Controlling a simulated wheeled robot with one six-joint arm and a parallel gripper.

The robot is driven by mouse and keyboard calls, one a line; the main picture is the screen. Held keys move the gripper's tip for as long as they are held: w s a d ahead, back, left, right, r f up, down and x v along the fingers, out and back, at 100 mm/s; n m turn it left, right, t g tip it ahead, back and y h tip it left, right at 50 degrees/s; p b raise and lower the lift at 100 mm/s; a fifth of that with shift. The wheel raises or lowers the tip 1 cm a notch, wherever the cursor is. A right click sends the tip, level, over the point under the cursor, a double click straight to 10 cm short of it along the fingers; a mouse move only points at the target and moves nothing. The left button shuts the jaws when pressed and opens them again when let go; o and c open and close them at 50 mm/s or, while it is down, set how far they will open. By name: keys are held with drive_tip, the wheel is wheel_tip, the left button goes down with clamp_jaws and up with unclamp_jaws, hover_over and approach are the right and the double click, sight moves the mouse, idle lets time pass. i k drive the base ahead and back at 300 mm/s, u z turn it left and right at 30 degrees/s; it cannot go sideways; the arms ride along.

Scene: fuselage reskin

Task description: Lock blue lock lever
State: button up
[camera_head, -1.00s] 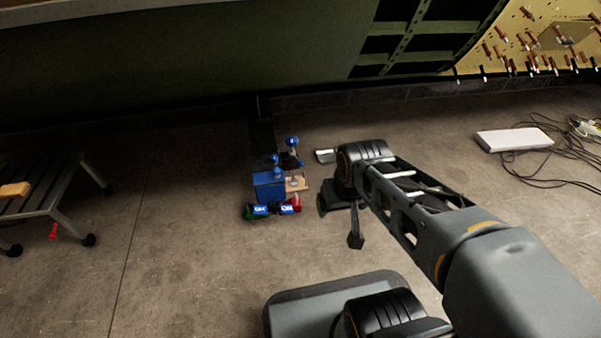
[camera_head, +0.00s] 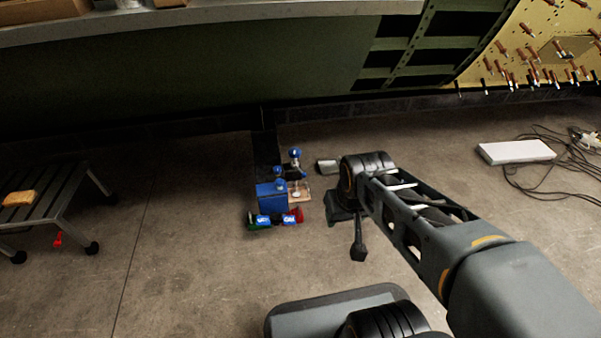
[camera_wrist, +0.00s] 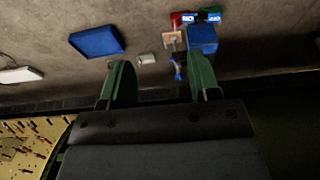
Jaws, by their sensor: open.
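My gripper (camera_wrist: 160,65) shows in the wrist view as two green fingers spread wide apart with nothing between them. In the head view it is mostly hidden behind my arm. A small blue box unit (camera_head: 271,197) with blue-and-white labels and green and red ends is on or above the floor, left of my arm; it also shows beyond the right finger in the wrist view (camera_wrist: 203,38). A blue-topped dark part (camera_head: 295,154) stands behind it. I cannot tell which blue part is the lock lever. The gripper appears apart from the unit.
A slatted cart (camera_head: 55,215) stands at left. A dark green panel (camera_head: 200,85) spans the back, with a yellow pin-studded skin (camera_head: 530,50) at right. A white box (camera_head: 515,151) and cables lie at right. A blue panel (camera_wrist: 97,42) shows in the wrist view. Floor at centre left is clear.

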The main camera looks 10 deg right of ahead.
sight(303, 174)
drive_tip(key=u, duration=1.55)
drive_tip(key=i, duration=1.1)
drive_tip(key=z, duration=1.45)
